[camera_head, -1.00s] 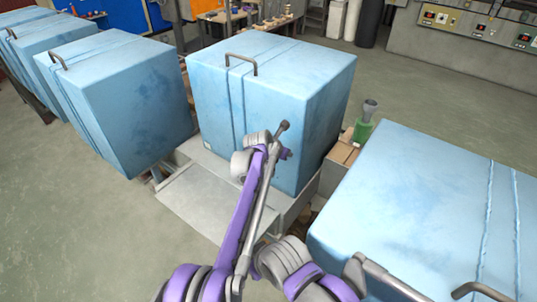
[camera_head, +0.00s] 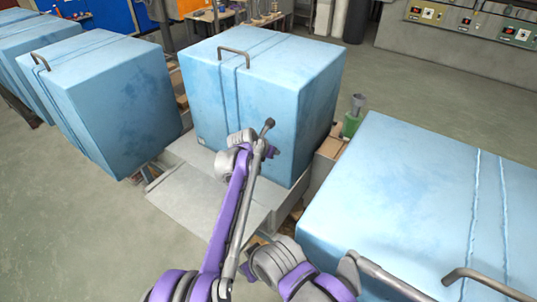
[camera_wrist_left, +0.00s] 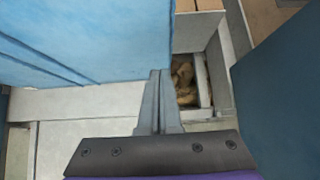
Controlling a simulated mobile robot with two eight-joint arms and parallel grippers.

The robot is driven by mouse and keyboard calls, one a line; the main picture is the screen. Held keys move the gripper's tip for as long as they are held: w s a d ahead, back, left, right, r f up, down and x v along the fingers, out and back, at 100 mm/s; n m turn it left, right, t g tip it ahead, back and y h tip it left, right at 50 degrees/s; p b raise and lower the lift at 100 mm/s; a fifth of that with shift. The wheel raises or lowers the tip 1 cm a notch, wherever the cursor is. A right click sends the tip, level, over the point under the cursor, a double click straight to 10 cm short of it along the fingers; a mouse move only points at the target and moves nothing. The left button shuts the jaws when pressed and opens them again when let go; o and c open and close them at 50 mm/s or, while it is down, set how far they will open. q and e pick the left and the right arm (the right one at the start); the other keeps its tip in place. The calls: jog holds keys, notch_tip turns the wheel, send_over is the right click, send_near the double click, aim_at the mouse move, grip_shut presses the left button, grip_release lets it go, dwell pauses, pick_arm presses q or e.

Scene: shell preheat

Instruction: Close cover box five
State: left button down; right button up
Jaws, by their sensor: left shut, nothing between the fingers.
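Several light blue box covers stand here; I cannot tell which is number five. The middle cover (camera_head: 215,95) sits upright over a pale grey base (camera_head: 205,195) and has a grey handle (camera_head: 234,51) on top. My left gripper (camera_head: 269,124) is shut and empty, in front of this cover's near corner; I cannot tell if it touches. In the left wrist view its closed fingers (camera_wrist_left: 158,76) point between a blue cover (camera_wrist_left: 95,40) on the left and a darker blue surface on the right. My right gripper is out of view.
Another blue cover (camera_head: 400,210) fills the lower right, its handle (camera_head: 490,283) near the bottom edge. A blue cover (camera_head: 110,95) stands at left. A green bottle-like object (camera_head: 352,120) stands between covers. Tan pieces (camera_wrist_left: 186,80) lie in an open bin. Grey floor is clear at lower left.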

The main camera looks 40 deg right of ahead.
pick_arm(q)
jog(key=b+v, duration=0.1)
jog(key=v, duration=0.9)
jog(key=shift+s+a, duration=0.3)
jog(key=shift+a, duration=0.05)
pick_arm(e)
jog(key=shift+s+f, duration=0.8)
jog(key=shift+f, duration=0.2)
pick_arm(q)
jog(key=s+a+r+m+t+y, duration=0.15)
jog(key=a+m, duration=0.35)
jog(key=a, duration=1.3)
jog(key=s+a+m+t+y, duration=0.1)
jog(key=s+a+m+y, duration=0.35)
jog(key=a, duration=1.25)
jog(key=s+a+f+m+y, duration=0.1)
jog(key=s+a+f+m, duration=0.4)
jog(key=s+a, duration=0.4)
jog(key=s+a+f+m+y, duration=0.1)
jog(key=s+a+f+m, duration=0.5)
jog(key=s+a, duration=0.4)
jog(key=a+m, duration=0.1)
jog(key=a, duration=0.2)
jog(key=shift+f+y, duration=0.3)
